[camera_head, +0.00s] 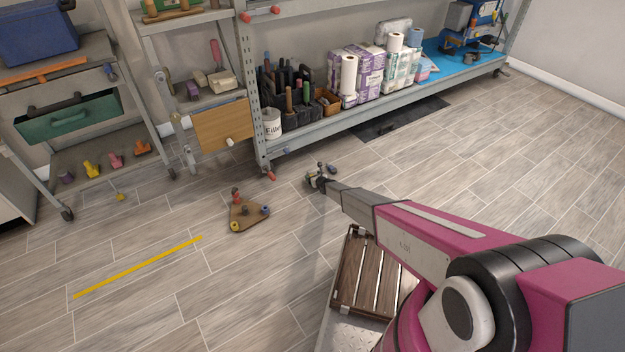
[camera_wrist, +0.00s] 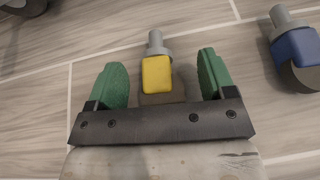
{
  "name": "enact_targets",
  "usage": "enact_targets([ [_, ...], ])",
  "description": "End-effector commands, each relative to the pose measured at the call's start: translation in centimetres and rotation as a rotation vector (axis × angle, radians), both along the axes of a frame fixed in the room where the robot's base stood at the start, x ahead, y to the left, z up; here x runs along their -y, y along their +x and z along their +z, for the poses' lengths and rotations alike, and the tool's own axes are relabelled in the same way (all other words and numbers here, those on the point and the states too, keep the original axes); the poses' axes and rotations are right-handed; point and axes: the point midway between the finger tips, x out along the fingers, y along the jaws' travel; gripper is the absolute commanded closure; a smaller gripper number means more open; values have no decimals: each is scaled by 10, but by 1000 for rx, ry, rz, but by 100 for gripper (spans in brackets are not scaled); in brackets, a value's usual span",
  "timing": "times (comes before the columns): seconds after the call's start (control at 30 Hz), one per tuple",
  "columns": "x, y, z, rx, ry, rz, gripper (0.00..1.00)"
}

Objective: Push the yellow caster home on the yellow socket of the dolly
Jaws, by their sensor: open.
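In the wrist view the yellow caster (camera_wrist: 157,75), with a grey stem and a brownish wheel, lies on the floor between the two green fingers of my gripper (camera_wrist: 162,62). The fingers are apart, with a visible gap on each side of the caster. The stem points away from my palm. In the head view my gripper (camera_head: 316,180) is low over the floor, and the yellow caster is too small there to tell. The dolly (camera_head: 245,213) is a brown triangular board on the floor to its left. Its yellow corner (camera_head: 236,226) is nearest the camera.
A blue caster (camera_wrist: 297,50) lies right of my gripper. The metal rack (camera_head: 375,115) stands behind. A slatted wooden crate (camera_head: 365,275) lies beneath my arm. A yellow floor strip (camera_head: 138,267) is at left. Floor between gripper and dolly is clear.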

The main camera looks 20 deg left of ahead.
Motion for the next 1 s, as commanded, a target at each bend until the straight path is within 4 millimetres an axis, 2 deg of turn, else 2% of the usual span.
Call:
enact_targets([
  [0.17, 0, 0, 1, 0, 0, 0, 24],
  [0.33, 0, 0, 1, 0, 0, 0, 79],
  [0.47, 0, 0, 1, 0, 0, 0, 80],
  [0.5, 0, 0, 1, 0, 0, 0, 84],
  [0.77, 0, 0, 3, 0, 0, 0, 84],
  [1.0, 1, -1, 24, 0, 1, 0, 84],
])
